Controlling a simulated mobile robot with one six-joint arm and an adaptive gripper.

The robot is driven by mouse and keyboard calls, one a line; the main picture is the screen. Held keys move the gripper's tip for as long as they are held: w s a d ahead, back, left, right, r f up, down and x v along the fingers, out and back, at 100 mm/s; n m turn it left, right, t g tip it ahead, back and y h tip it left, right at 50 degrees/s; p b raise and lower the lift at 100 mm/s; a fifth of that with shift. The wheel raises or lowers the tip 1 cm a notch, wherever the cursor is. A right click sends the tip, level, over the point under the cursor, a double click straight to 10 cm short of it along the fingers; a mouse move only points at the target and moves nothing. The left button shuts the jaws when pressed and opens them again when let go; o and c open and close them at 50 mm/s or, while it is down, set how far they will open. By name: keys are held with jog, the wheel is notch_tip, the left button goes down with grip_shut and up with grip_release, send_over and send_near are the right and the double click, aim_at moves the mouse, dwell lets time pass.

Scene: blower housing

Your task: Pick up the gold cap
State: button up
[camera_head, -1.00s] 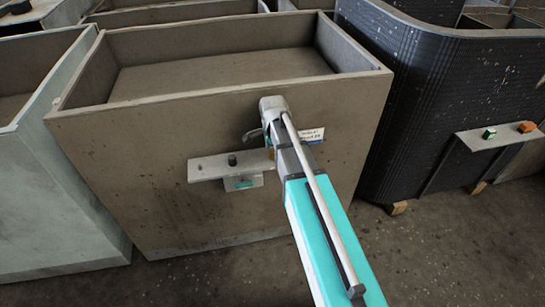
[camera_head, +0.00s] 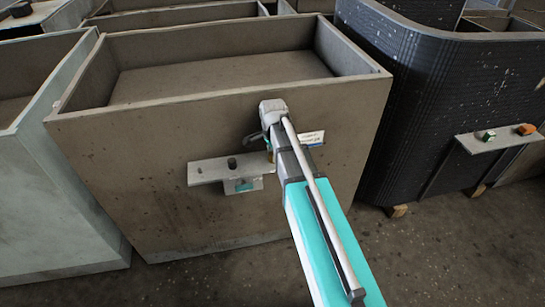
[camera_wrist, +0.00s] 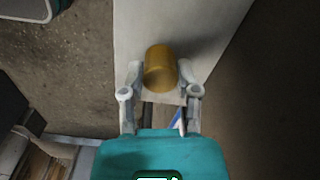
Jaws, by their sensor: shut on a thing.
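The gold cap (camera_wrist: 160,68) is a short gold cylinder between the two fingers of my gripper (camera_wrist: 161,76) in the wrist view. The fingers are shut on its sides. The pale grey ledge (camera_wrist: 142,25) lies beneath it, with a shadow to the cap's right; I cannot tell whether the cap touches the ledge. In the head view, my gripper is at the right end of the ledge (camera_head: 207,172) on the front of the brown bin, and my arm mostly hides the cap.
The brown open bin (camera_head: 160,205) carries the ledge, which has a dark round spot (camera_head: 232,163). A black ribbed housing (camera_head: 415,110) stands to the right. Its shelf (camera_head: 492,144) holds a green piece (camera_head: 488,136) and an orange piece (camera_head: 526,129). Bare floor lies in front.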

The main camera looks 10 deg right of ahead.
jog(key=shift+r, duration=0.1)
dwell(0.3)
notch_tip(320, 180, up, 3)
jog(key=p, duration=0.2)
jog(key=shift+f+p, duration=0.2)
jog(key=shift+p, duration=0.2)
jog(key=s+a+r+p, duration=0.2)
jog(key=s+r+p, duration=0.8)
jog(key=s, duration=0.4)
jog(key=shift+a, duration=0.15)
jog(key=shift+w, duration=0.15)
jog(key=shift+w+a+f+b, duration=0.9)
jog(key=shift+w+a, duration=1.35)
jog(key=shift+a, duration=1.7)
jog(key=shift+w+a+f+b, duration=0.85)
jog(key=shift+w+a, duration=1.45)
jog(key=shift+a, duration=1.7)
jog(key=shift+w+a+f+b, duration=0.9)
jog(key=shift+w+a, duration=1.35)
jog(key=shift+a, duration=1.7)
